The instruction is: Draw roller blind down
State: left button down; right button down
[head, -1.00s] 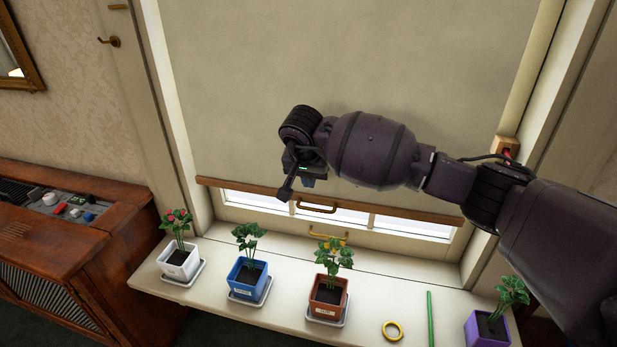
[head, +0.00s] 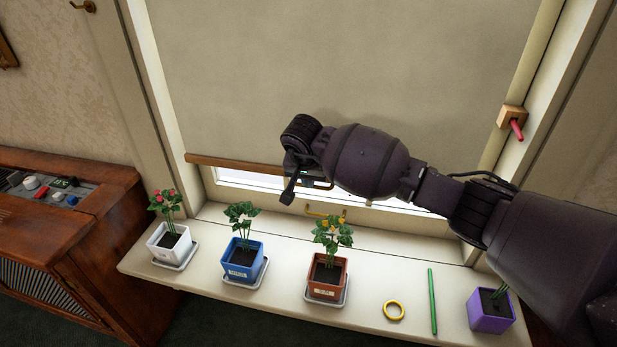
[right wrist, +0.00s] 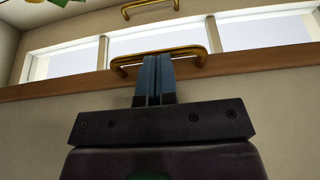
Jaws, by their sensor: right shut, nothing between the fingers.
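The beige roller blind (head: 250,80) hangs most of the way down the window, with a wooden bar (head: 228,165) along its lower edge. A bright strip of panes shows below the bar. A brass handle (right wrist: 196,52) is fixed on the bar and shows in the right wrist view. My right gripper (head: 314,180) is at the bar, partly hiding the handle in the head view. In the right wrist view its fingers (right wrist: 155,65) are shut together and overlap the handle's middle, with nothing seen between them. I cannot tell whether they touch it. My left gripper is not in view.
A second brass handle (head: 325,213) is below the bar. The sill (head: 375,290) carries a white pot (head: 168,241), blue pot (head: 241,262), terracotta pot (head: 326,278), yellow ring (head: 394,310), green stick (head: 432,300) and purple pot (head: 490,315). A wooden block with a red peg (head: 515,128) is on the right frame.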

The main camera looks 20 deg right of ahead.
jog(key=shift+f, duration=0.15)
